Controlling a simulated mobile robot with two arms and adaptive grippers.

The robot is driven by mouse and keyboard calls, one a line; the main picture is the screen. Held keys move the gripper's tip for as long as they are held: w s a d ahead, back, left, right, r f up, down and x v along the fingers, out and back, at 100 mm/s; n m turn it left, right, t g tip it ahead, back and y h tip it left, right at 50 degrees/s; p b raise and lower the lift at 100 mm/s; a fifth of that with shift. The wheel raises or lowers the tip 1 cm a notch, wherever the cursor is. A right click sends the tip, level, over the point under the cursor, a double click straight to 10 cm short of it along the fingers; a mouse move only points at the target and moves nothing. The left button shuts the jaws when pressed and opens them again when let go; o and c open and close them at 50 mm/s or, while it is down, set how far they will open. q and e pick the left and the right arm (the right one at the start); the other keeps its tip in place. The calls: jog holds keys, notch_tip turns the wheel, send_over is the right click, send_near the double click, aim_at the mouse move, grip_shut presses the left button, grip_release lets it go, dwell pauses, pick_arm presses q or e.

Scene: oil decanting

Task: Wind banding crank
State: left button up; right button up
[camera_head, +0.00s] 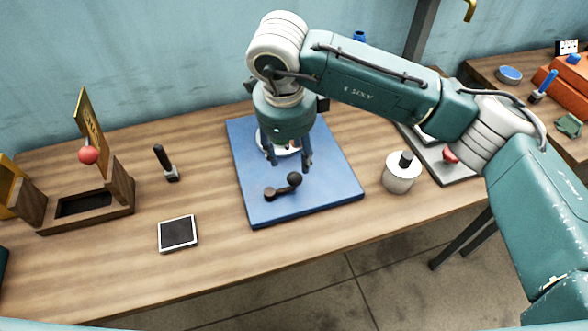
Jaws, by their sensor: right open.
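A black crank (282,188) with a rounded knob lies low over the blue mat (255,212), near its front half. Behind it a white round piece (268,146) shows on the mat, partly hidden by my right gripper (289,161). My right gripper points down over the mat, just behind the crank, with its two fingers apart. It appears clear of the crank knob. Something small and reddish shows between the fingers, too small to make out. My left gripper is not in view.
A white pot with a black knob (401,177) stands right of the mat. Left are a small dark-screened tablet (178,234), an upright black-handled tool (165,163) and a wooden box (122,198) with a red ball (88,155).

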aim_at(294, 175)
jog(key=f+p, duration=0.1)
jog(key=f, duration=0.2)
jog(key=w+f+p, duration=0.1)
jog(key=f, duration=0.2)
jog(key=f+p, duration=0.1)
jog(key=f, duration=0.2)
jog(key=shift+w+d, duration=0.25)
jog(key=shift+w+f, duration=0.1)
jog(key=shift+f, duration=0.6)
grip_shut()
